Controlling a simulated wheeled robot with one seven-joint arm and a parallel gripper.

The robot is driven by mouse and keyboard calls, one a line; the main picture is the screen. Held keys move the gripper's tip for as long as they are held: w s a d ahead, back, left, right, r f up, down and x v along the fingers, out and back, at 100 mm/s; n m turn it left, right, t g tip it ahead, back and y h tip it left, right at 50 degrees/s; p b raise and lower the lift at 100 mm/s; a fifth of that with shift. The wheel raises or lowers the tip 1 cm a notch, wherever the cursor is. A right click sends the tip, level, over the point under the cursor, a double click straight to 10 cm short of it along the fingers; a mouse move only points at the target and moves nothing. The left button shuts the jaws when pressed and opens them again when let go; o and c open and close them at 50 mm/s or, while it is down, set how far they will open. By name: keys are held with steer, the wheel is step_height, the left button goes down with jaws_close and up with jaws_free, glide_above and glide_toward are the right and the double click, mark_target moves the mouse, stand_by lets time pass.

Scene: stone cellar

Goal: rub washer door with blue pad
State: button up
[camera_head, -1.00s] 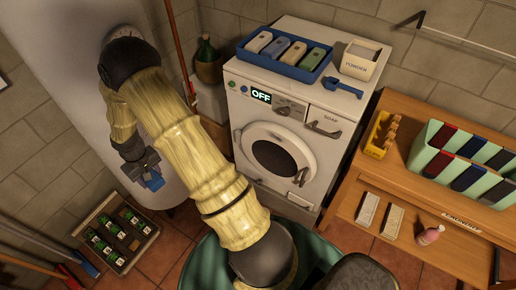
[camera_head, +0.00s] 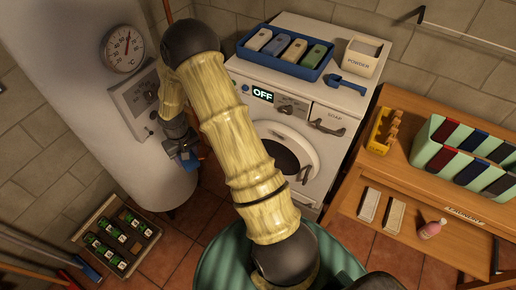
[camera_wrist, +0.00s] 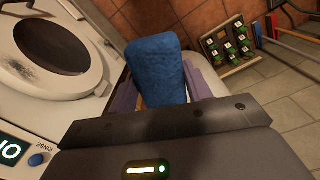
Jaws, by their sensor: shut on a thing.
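The white washer (camera_head: 250,75) stands against the back wall, its display reading OFF. Its round door (camera_head: 304,150) is partly hidden behind my arm in the head view. My gripper (camera_wrist: 165,90) is shut on the blue pad (camera_wrist: 158,68), which stands out between the fingers. In the head view my gripper (camera_head: 186,152) is left of the washer, apart from the door, with only a bit of blue showing.
A white boiler (camera_head: 70,60) with a gauge and a control box stands close left of my gripper. A crate of green-labelled items (camera_head: 150,232) sits on the floor. A blue tray (camera_head: 250,57) tops the washer. A wooden bench (camera_head: 345,215) is at right.

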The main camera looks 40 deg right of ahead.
mark_target(187, 164)
steer(key=w+d+f+m+t+h+b, duration=0.35)
steer(key=d+f+b, duration=0.2)
steer(key=f, duration=0.35)
steer(key=w+d+f+m+t+h+b, duration=0.2)
steer(key=w+d+f+m+t+b, duration=0.15)
steer(key=f+b, duration=0.5)
steer(key=s+d+f+m+t+h+b, duration=0.1)
steer(key=d+f+m+h+b, duration=0.15)
steer(key=d, duration=0.35)
steer(key=s+d+f+m+t+h+b, duration=0.1)
steer(key=s+d+f+h+b, duration=0.1)
steer(key=d+h, duration=0.35)
steer(key=s+d+r+m+g+h+b, duration=0.2)
steer(key=s+d+r+m+h+b, duration=0.1)
steer(key=d, duration=0.4)
steer(key=shift+s+d+r+b, duration=0.35)
steer(key=shift+s+r, duration=0.25)
steer(key=shift+s, duration=0.4)
